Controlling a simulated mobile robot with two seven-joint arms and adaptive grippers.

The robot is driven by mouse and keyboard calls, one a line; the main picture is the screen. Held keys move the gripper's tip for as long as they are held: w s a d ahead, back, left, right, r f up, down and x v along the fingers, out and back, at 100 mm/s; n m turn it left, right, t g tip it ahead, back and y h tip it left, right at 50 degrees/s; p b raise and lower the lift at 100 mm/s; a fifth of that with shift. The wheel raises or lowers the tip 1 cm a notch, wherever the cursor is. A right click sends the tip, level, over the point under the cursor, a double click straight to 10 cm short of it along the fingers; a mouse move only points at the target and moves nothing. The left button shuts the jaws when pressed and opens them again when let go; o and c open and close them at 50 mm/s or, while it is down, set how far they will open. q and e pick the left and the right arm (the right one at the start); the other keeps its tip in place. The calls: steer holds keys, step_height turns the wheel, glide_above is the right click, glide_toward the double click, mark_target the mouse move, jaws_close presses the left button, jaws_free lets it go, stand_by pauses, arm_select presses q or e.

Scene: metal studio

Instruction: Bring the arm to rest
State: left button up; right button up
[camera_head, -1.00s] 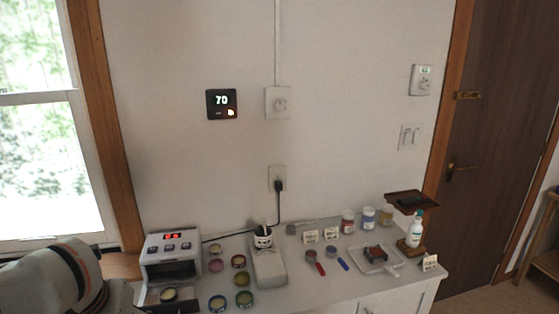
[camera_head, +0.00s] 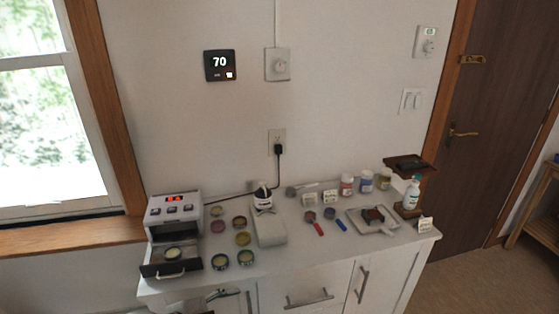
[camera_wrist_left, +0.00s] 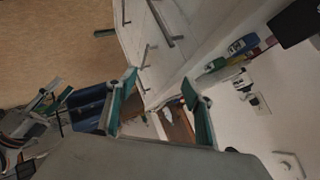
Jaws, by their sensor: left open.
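My left gripper (camera_wrist_left: 160,100) shows in the left wrist view, with its two teal-padded fingers spread apart. Nothing sits between the fingers. The white cabinet front and its handles lie beyond the fingertips, apart from them. In the head view I cannot make out my left gripper clearly. Teal and dark parts at the left edge of the wrist view look like my right gripper (camera_wrist_left: 50,100); its jaws are too unclear to judge.
A white counter (camera_head: 300,255) stands against the wall. It holds a small oven (camera_head: 173,210) with its drawer out, several round tins, a white device (camera_head: 269,228), jars, a tray (camera_head: 375,225) and a spray bottle (camera_head: 412,192). Cabinet handles (camera_head: 308,299) stick out.

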arm_select(q)
steer(key=s+a+f+n+t+y, duration=0.1)
steer(key=s+a+f+n+y, duration=0.1)
steer(key=s+a+f+n, duration=0.3)
steer(key=s+a+f+n+t+y, duration=0.1)
steer(key=s+a+f+n+y, duration=0.1)
steer(key=s+a+f+n, duration=0.4)
steer(key=s+f+n, duration=0.1)
steer(key=s+f, duration=0.2)
steer(key=f, duration=0.3)
steer(key=shift+s+a+y, duration=0.2)
steer(key=shift+s+y, duration=0.1)
